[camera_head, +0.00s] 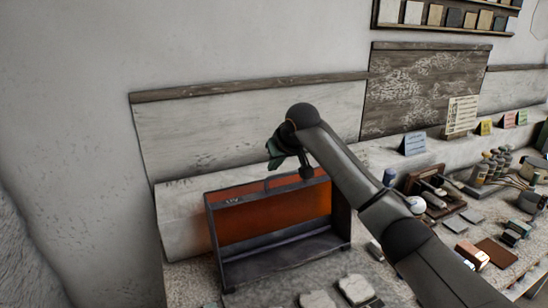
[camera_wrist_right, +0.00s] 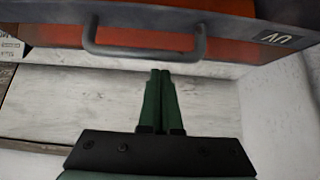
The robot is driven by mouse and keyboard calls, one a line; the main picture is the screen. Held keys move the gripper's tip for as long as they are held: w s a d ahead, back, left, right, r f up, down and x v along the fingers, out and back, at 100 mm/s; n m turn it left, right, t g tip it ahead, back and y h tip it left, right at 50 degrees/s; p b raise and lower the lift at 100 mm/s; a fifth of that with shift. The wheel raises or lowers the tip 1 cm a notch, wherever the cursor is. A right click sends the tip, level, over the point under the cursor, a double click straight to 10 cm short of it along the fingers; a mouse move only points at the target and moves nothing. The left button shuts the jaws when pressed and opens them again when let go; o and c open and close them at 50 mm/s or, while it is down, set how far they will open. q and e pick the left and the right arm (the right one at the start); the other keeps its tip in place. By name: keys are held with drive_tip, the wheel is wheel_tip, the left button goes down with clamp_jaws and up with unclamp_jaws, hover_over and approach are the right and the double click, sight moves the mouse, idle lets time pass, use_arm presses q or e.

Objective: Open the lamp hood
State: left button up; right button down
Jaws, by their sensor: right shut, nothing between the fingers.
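The lamp hood (camera_head: 275,212) is a dark-framed box with an orange panel and a small UV label, standing on the worktop against the wall. Its orange panel is upright above a dark lower tray. A grey bar handle (camera_wrist_right: 145,52) sits on the hood's edge and shows large in the wrist view; it is partly hidden behind my arm in the head view. My right gripper (camera_head: 273,160) is above the hood's top edge, with green fingers pressed together and empty. In the wrist view its fingertips (camera_wrist_right: 161,72) are close to the handle; I cannot tell whether they touch. My left gripper is out of view.
Pale plaster pieces (camera_head: 335,294) lie in front of the hood. To the right are a wooden rack (camera_head: 436,190), small bottles (camera_head: 490,165) and small boxes (camera_head: 472,255). A dark board (camera_head: 420,85) and sample shelf (camera_head: 450,17) are on the wall.

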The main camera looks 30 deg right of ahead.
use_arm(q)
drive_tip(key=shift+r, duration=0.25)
use_arm(e)
drive_tip(key=shift+s, duration=1.2)
